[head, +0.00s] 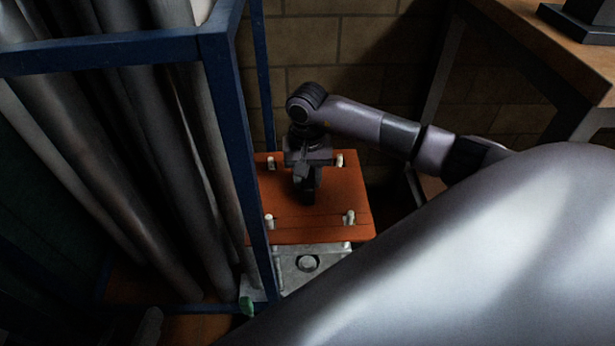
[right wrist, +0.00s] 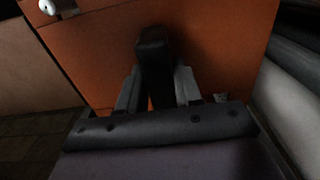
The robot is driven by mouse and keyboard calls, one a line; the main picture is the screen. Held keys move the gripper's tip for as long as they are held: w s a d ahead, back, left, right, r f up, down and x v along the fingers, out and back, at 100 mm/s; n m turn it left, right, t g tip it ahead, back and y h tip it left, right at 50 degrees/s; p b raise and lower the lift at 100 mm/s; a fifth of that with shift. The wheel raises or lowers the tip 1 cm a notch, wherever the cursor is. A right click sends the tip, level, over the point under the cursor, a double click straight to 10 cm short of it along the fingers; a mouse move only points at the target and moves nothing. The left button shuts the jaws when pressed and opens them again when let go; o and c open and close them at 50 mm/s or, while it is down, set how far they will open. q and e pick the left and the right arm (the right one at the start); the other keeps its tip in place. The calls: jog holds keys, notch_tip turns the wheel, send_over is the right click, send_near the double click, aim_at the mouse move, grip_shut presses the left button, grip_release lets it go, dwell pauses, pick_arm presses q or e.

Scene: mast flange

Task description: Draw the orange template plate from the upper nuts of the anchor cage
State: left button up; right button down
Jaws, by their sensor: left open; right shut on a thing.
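The orange template plate (head: 325,190) lies roughly flat in the middle of the head view. Several pale stud ends (head: 348,217) stick up through it near its corners. My right gripper (head: 307,192) is over the plate's middle, shut on a dark upright handle on it. In the right wrist view, the dark handle (right wrist: 154,60) stands between the two grey fingers, with the orange plate (right wrist: 215,40) behind. A pale grey metal part (head: 307,263) shows below the plate's near edge; the upper nuts are hidden. My left gripper is not in view.
A blue steel frame (head: 232,110) holding several thick grey pipes (head: 125,150) stands close to the plate's left side. A brick wall (head: 330,45) is behind. A wooden table (head: 545,40) stands at the upper right. My own grey arm link fills the lower right.

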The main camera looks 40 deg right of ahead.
jog(key=shift+r+p, duration=2)
jog(key=shift+r, duration=1.15)
